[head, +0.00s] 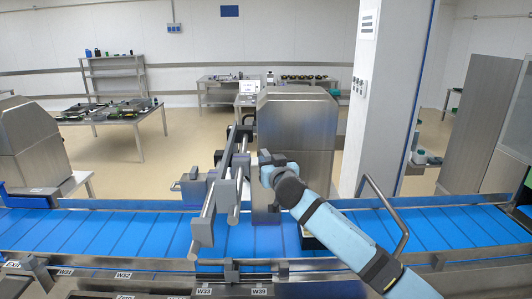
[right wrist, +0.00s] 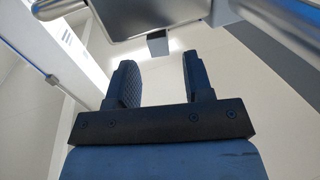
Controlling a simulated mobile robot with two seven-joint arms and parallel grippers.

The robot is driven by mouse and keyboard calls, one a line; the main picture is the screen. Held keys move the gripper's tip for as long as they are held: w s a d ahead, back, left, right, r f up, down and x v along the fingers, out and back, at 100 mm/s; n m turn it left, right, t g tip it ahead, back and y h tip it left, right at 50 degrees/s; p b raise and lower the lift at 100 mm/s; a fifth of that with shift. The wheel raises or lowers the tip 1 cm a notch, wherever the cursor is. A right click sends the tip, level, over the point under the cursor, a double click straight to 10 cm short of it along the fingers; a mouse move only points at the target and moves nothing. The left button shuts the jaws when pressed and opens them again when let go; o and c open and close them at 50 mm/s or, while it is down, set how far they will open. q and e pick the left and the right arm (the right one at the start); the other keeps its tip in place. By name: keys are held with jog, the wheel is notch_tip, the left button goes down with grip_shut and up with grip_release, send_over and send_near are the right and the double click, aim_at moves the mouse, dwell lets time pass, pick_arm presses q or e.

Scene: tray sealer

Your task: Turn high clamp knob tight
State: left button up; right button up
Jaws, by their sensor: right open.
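A steel clamp frame with grey rods and blocks (head: 228,190) stands over the blue conveyor. My right gripper (head: 266,158) is just right of the frame's upper part, with its arm coming in from the lower right. In the right wrist view its two dark fingers (right wrist: 157,75) are apart, with nothing between them. A small dark grey block (right wrist: 157,46) shows ahead of the gap, below a larger grey block (right wrist: 140,18). I cannot tell whether this small block is the high clamp knob. The knob is not clearly distinguishable in the head view. My left gripper is not in view.
The blue conveyor (head: 100,232) runs across below the frame. A bent metal handle (head: 388,212) rises right of my right arm. A steel cabinet (head: 297,125) stands behind the gripper, and a white pillar (head: 372,110) behind right. Metal rods cross the top of the right wrist view.

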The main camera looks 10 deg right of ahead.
aim_at(268, 157)
jog(key=w, duration=0.4)
jog(key=shift+w+a+p, duration=0.15)
jog(key=shift+w+p, duration=0.2)
jog(key=shift+w, duration=0.05)
